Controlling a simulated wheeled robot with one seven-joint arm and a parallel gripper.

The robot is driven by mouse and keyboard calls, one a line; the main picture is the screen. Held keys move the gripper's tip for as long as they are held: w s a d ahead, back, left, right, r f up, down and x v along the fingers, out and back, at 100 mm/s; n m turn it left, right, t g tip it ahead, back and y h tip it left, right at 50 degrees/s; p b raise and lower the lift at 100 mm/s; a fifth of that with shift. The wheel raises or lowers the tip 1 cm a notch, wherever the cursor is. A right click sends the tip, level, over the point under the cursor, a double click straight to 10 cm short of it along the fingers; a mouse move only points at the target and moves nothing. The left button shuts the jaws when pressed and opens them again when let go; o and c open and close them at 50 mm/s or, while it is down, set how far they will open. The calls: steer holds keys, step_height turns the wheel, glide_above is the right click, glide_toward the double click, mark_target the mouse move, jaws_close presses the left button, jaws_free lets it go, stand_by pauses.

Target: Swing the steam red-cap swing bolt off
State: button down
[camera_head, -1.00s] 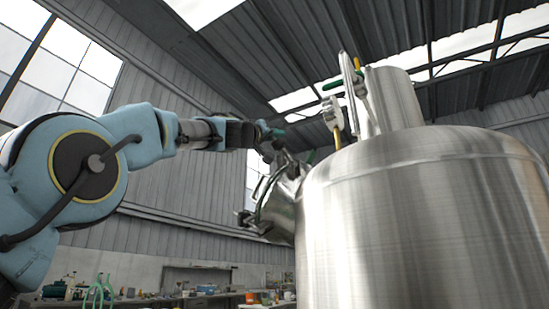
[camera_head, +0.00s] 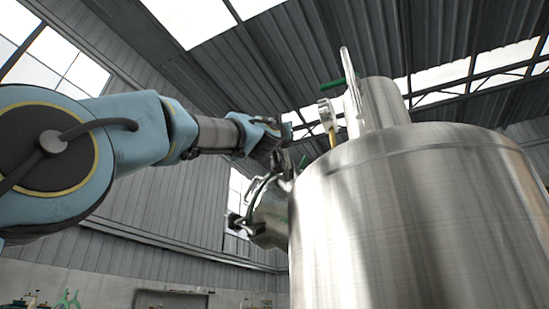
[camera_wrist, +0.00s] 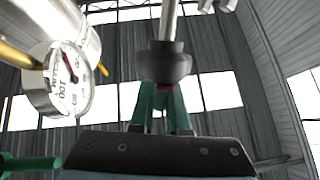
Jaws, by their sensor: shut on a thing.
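In the wrist view the green fingers of my gripper (camera_wrist: 163,102) are shut on the lower end of the swing bolt (camera_wrist: 165,62). Its dark rounded nut and pale shank run up out of the picture, and a little red shows between the fingers. In the head view my gripper (camera_head: 283,143) is at the upper left of the steel tank (camera_head: 400,220), above the side opening with its clamp-like fitting (camera_head: 262,212). The bolt is too small and hidden to make out there.
A round pressure gauge (camera_wrist: 75,80) is close on the left in the wrist view, with a green handle (camera_wrist: 28,165) below it. On the tank top stands a steel neck (camera_head: 385,102) with a green lever (camera_head: 333,84).

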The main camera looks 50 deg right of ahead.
steer(key=shift+s+f+m, duration=0.2)
steer(key=shift+s+m, duration=0.1)
stand_by(0.4)
steer(key=c, duration=0.9)
jaws_free()
steer(key=b+v, duration=0.6)
steer(key=v, duration=0.4)
steer(key=shift+f, duration=0.4)
steer(key=shift+s+a, duration=0.15)
steer(key=shift+a, duration=0.05)
